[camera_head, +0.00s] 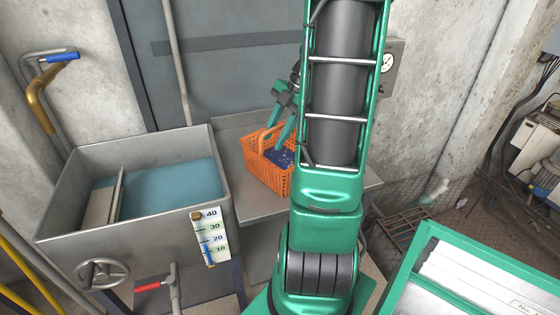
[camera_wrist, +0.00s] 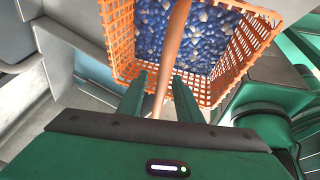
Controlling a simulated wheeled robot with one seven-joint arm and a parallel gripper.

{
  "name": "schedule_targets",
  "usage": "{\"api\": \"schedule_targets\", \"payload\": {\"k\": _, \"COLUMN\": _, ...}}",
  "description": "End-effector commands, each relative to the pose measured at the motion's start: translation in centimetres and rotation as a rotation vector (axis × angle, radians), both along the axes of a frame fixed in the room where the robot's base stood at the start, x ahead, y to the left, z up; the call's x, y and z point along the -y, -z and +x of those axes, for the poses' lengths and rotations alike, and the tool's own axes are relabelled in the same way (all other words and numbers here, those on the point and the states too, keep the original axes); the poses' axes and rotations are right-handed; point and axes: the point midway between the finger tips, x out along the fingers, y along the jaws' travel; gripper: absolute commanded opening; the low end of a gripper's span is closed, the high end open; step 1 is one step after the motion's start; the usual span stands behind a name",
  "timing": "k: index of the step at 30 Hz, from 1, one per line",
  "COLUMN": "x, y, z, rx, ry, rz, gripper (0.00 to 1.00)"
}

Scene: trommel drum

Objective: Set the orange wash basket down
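The orange wash basket (camera_head: 268,175) sits upright on the grey metal bench (camera_head: 250,205), right of the water tank, and appears to rest on it. Blue and white pieces (camera_wrist: 190,40) fill it. Its handle (camera_wrist: 175,45) stands up and passes between the fingers of my gripper (camera_wrist: 160,78) in the wrist view. The fingers are apart, with a gap visible beside the handle. In the head view my gripper (camera_head: 282,138) is over the basket. My arm hides the bench's middle and part of the basket's right side.
The steel tank (camera_head: 130,240) with blue water stands left of the basket, with a level scale (camera_head: 211,238) on its front. A wall and grey door are close behind. A pressure gauge (camera_head: 388,62) hangs at the right. A green-framed unit (camera_head: 480,275) stands front right.

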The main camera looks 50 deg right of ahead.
Motion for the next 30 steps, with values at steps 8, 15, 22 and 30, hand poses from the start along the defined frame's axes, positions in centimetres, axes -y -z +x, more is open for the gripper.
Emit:
{"api": "schedule_targets", "payload": {"k": 8, "x": -0.5, "y": 1.1, "z": 0.3, "rx": 0.000, "ry": 0.000, "rz": -0.001, "gripper": 0.32}}
{"api": "schedule_targets", "payload": {"k": 15, "x": -0.4, "y": 1.1, "z": 0.3, "rx": 0.000, "ry": 0.000, "rz": -0.001, "gripper": 0.32}}
{"api": "schedule_targets", "payload": {"k": 22, "x": -0.5, "y": 1.4, "z": 0.3, "rx": -0.001, "ry": 0.000, "rz": 0.000, "gripper": 0.32}}
{"api": "schedule_targets", "payload": {"k": 30, "x": -0.5, "y": 1.6, "z": 0.3, "rx": -0.001, "ry": -0.001, "rz": 0.000, "gripper": 0.32}}
